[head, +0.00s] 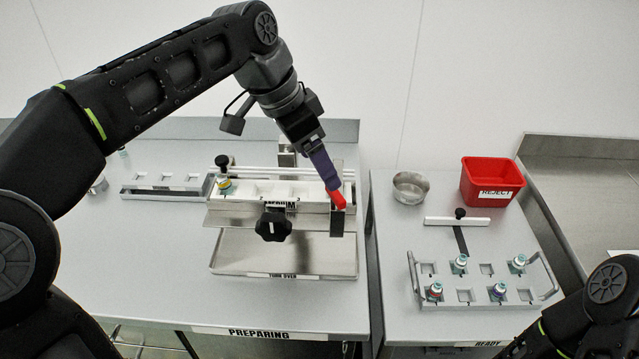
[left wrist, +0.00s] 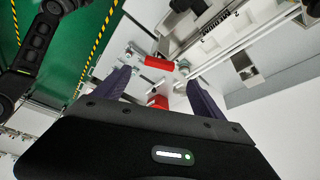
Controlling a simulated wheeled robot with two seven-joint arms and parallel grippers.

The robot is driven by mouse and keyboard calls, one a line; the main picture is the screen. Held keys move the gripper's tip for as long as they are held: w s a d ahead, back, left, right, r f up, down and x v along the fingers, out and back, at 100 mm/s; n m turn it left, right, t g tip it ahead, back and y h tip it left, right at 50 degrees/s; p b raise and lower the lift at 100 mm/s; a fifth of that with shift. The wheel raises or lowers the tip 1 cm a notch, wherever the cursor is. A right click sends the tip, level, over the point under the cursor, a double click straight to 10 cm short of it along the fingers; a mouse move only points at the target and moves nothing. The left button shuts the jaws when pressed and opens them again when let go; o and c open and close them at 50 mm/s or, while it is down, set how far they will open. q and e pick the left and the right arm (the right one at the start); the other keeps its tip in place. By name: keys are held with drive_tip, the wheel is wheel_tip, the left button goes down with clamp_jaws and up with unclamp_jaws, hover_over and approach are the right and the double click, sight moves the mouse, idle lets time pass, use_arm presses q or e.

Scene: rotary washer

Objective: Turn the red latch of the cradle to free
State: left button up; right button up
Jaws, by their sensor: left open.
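The cradle (head: 262,200) is a white and metal block labelled MEDIUM, above a tray at the middle of the bench. Its red latch (head: 337,198) is at its right end, beside a dark plate. My left gripper (head: 329,182) comes down from above, with its purple fingertips right at the latch. In the left wrist view the gripper (left wrist: 160,76) is open, with a red bar (left wrist: 158,63), apparently the latch, at the gap between the tips. I cannot tell whether a finger touches it. My right gripper is out of view; only its arm shows at lower right.
A black knob (head: 272,225) stands at the cradle's front. A vial (head: 225,186) sits at its left end. The TURN OVER tray (head: 230,268) below is empty. The right bench holds a red REJECT bin (head: 490,183), a steel bowl (head: 410,188) and a vial rack (head: 455,298).

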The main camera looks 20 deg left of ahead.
sight(335, 198)
use_arm(q)
drive_tip(key=p+x, duration=0.1)
drive_tip(key=x, duration=0.7)
drive_tip(key=shift+d, duration=0.1)
idle(0.4)
drive_tip(key=shift+r, duration=0.1)
drive_tip(key=c, duration=1.4)
